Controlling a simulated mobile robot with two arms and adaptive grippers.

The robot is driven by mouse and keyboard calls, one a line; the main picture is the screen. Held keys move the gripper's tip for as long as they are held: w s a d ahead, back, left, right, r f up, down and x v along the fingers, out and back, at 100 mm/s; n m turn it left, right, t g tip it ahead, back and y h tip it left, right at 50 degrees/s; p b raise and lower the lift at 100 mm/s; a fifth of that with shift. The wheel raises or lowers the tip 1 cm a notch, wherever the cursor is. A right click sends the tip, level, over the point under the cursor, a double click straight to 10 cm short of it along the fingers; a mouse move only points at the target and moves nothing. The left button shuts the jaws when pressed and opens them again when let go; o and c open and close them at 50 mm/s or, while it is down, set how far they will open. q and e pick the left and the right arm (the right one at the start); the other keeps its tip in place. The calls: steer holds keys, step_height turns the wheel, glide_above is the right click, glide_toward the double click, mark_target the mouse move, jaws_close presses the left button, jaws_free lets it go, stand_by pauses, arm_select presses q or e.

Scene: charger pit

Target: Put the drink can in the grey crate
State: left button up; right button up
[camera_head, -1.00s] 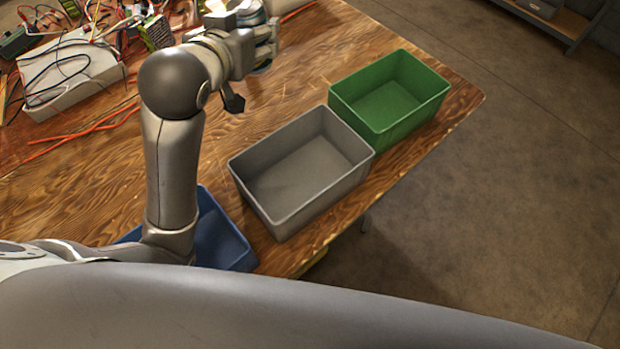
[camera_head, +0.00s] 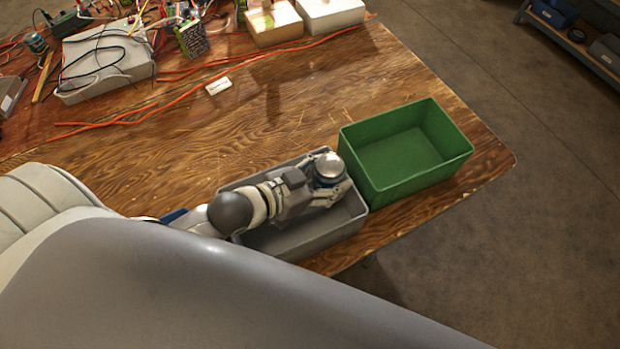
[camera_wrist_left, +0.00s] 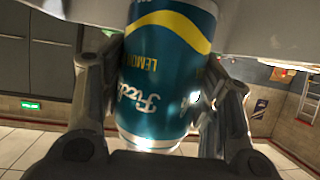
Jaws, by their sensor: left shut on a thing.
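The drink can (camera_wrist_left: 165,75) is teal with a yellow and white band and lettering. It fills the middle of the left wrist view, between the two fingers of my left gripper (camera_wrist_left: 165,105). In the head view the can's silvery top (camera_head: 329,165) shows at the end of my left gripper (camera_head: 325,185), which is shut on it. The can is over the right part of the grey crate (camera_head: 340,232). I cannot tell whether it touches the crate's floor. My arm hides much of the crate's inside. My right gripper is out of view.
An empty green crate (camera_head: 405,150) stands just right of the grey crate. A blue crate is mostly hidden behind my arm. Cables, a grey case (camera_head: 105,62) and light boxes (camera_head: 330,12) lie at the back. The middle of the table is mostly clear.

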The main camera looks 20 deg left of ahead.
arm_select(q)
steer(key=shift+f, duration=4.4)
steer(key=shift+f, duration=0.1)
steer(key=o, duration=1.3)
steer(key=shift+f, duration=0.1)
steer(key=shift+c, duration=0.2)
steer(key=v, duration=0.6)
steer(key=shift+s+b, duration=0.1)
steer(key=shift+b, duration=0.25)
steer(key=shift+v, duration=0.8)
